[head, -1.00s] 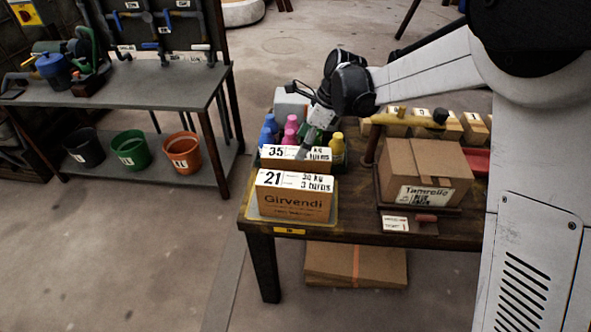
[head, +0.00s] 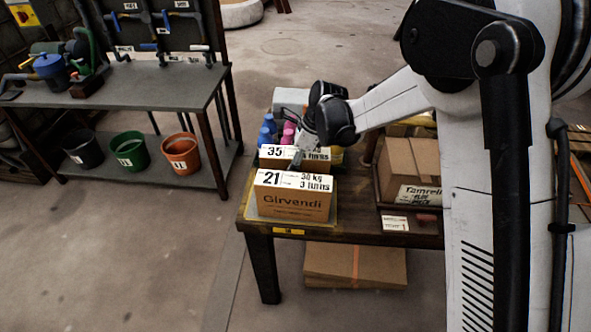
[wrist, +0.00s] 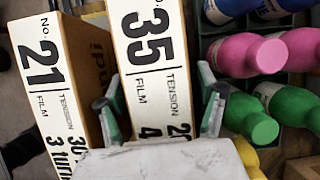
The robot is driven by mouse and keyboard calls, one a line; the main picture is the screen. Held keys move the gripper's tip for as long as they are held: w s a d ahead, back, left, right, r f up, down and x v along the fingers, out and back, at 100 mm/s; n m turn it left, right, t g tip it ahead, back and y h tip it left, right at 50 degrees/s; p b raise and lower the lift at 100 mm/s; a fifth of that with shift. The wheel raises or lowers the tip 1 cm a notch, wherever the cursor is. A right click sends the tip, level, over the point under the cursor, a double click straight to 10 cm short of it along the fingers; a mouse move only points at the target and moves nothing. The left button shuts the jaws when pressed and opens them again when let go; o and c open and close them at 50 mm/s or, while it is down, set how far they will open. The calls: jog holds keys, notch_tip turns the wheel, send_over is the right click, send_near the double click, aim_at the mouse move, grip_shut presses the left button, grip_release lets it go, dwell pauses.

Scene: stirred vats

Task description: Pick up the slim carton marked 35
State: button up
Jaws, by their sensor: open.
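The slim carton marked 35 (head: 274,152) stands behind the carton marked 21 (head: 290,205) on the table in the head view. In the wrist view, the slim carton's white labelled top (wrist: 155,60) runs between the carton marked 21 (wrist: 52,75) and a row of bottles. My gripper (wrist: 162,108) is open, its two fingers appearing on either side of the 35 top. One finger is at the gap beside the 21 carton, the other on the bottle side. I cannot tell how deep the fingertips reach. In the head view my gripper (head: 299,160) hides part of the 35 label.
Pink bottles (wrist: 245,52) and green bottles (wrist: 262,125) stand close beside the carton in the wrist view. A brown box (head: 408,165) sits in a tray to the right. A bench with buckets (head: 128,150) stands left, across clear floor.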

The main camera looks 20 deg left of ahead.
grip_shut()
dwell(0.3)
jog(key=shift+r, duration=0.1)
